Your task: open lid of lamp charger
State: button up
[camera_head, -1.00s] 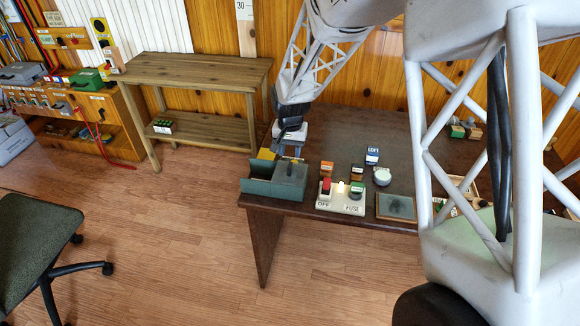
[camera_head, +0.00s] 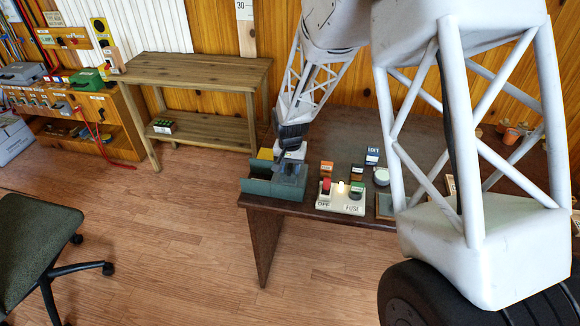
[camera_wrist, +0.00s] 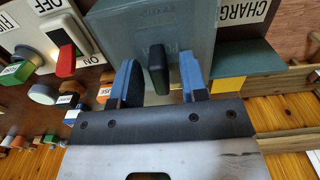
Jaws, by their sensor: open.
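The lamp charger (camera_head: 259,188) is a grey-green box at the front left corner of the dark table. It also shows in the wrist view, with part of a "CHARGE" label on its right side. Its lid (camera_wrist: 135,28) is grey and looks shut in the wrist view. A black upright handle (camera_wrist: 157,70) stands out from the lid. My gripper (camera_wrist: 159,76) has blue fingers that are open, one on each side of the handle, with gaps visible. In the head view my gripper (camera_head: 289,172) is over the lid and hides much of it.
A white switch panel (camera_head: 342,199) with a red knob and a green knob is close to the charger's right. Several small labelled blocks and a round pale item (camera_head: 382,176) stand behind it. A wooden shelf (camera_head: 190,71) stands at the back left.

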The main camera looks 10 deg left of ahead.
grip_shut()
jog(key=shift+a, duration=0.1)
jog(key=a, duration=1)
grip_release()
jog(key=shift+r, duration=0.1)
notch_tip(320, 180, up, 8)
jog(key=shift+f, duration=0.2)
dwell(0.5)
